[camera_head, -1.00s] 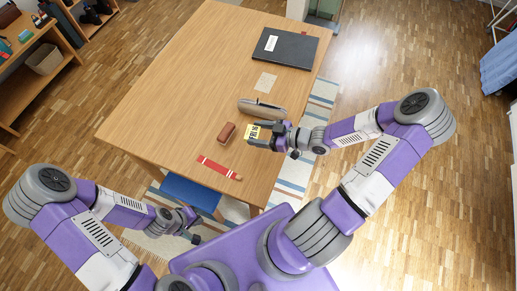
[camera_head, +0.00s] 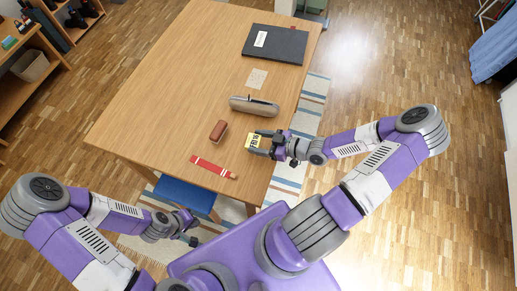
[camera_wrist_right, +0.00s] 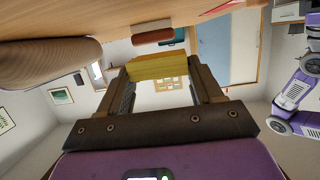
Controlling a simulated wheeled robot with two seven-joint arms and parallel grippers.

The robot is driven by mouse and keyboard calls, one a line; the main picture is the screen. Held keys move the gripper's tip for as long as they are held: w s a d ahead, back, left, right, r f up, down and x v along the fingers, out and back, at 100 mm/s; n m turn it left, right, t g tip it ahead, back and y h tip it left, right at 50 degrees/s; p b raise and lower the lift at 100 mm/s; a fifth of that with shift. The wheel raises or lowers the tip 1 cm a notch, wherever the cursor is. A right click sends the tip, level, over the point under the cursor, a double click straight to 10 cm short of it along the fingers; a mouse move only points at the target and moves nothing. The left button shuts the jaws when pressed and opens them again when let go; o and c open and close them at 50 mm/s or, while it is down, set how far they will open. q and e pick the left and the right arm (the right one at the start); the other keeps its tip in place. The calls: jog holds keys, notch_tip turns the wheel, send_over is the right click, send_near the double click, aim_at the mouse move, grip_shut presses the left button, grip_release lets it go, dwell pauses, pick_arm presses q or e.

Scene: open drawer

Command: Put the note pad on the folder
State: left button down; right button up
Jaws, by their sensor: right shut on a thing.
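The yellow note pad (camera_head: 254,140) is at the right edge of the table, between the fingers of my right gripper (camera_head: 262,147). In the right wrist view the note pad (camera_wrist_right: 157,67) sits between the two fingertips of the right gripper (camera_wrist_right: 160,75), which is shut on it. The dark folder (camera_head: 275,46) lies at the far end of the table, with a white label on it. My left gripper (camera_head: 190,230) is off the table's near edge, small in view; its jaw opening is unclear.
On the wooden table (camera_head: 180,75) a grey-brown case (camera_head: 254,106) and a beige paper (camera_head: 257,78) lie between the note pad and the folder. A brown block (camera_head: 219,131) and a red ruler-like strip (camera_head: 212,167) lie nearer. The table's left side is clear.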

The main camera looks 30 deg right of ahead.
jog(key=shift+f+b, duration=0.55)
jog(key=shift+f, duration=1.75)
jog(key=shift+f, duration=0.1)
jog(key=shift+f, duration=0.15)
jog(key=o, duration=1)
jog(key=shift+o, duration=0.2)
